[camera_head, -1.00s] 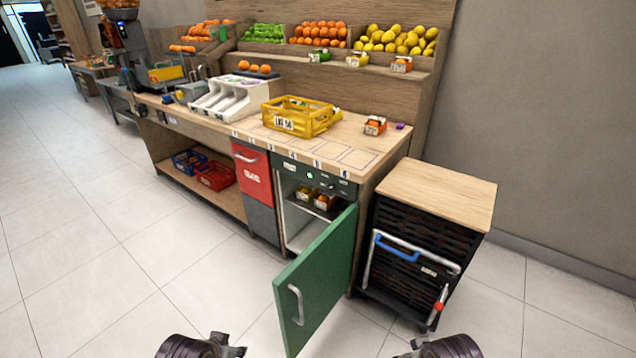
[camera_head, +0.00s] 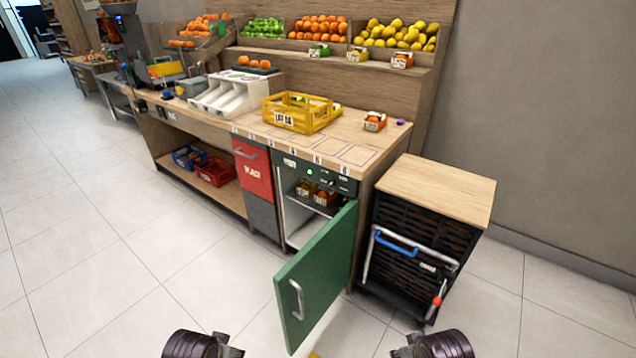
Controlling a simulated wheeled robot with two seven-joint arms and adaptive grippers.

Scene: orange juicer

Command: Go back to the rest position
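My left gripper (camera_head: 232,350) shows at the bottom edge, left of the green door. My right gripper (camera_head: 402,350) shows at the bottom edge, right of the door. Only their upper parts are in view and the fingertips are cut off or too small, so I cannot tell whether they are open or shut. Both are low in front of the counter (camera_head: 372,172) and apart from it. The green cabinet door (camera_head: 318,275) stands wide open toward me. Inside the cabinet, small fruit boxes (camera_head: 322,198) sit on a shelf.
A black crate cart (camera_head: 415,250) with a wooden top stands right of the door. A yellow crate (camera_head: 300,113) and a small orange fruit box (camera_head: 374,121) rest on the counter. Red (camera_head: 215,172) and blue crates sit on the lower shelf. The tiled floor at left is clear.

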